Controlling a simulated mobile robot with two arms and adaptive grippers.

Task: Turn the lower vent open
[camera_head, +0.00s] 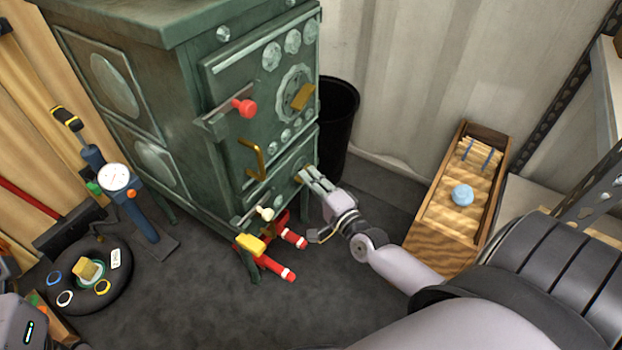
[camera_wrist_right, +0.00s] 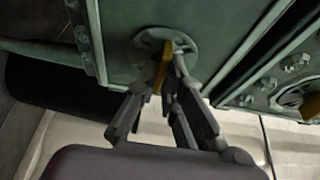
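The green stove (camera_head: 235,110) stands upright at centre-left in the head view. Its lower vent (camera_head: 300,169) is a round disc low on the front, partly hidden by my right gripper (camera_head: 309,178). In the right wrist view, the vent disc (camera_wrist_right: 178,39) carries a brass handle (camera_wrist_right: 163,66). The right gripper (camera_wrist_right: 165,82) has its fingers on either side of this handle, with the tips very near it. Whether they press on it is unclear.
Above are the upper vent with its brass handle (camera_head: 302,97) and a red-knobbed door lever (camera_head: 244,107). Red-handled tools (camera_head: 275,268) lie by the stove's front leg. A black bin (camera_head: 338,125) stands behind; a wooden box (camera_head: 440,235) stands right. Dark floor between is clear.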

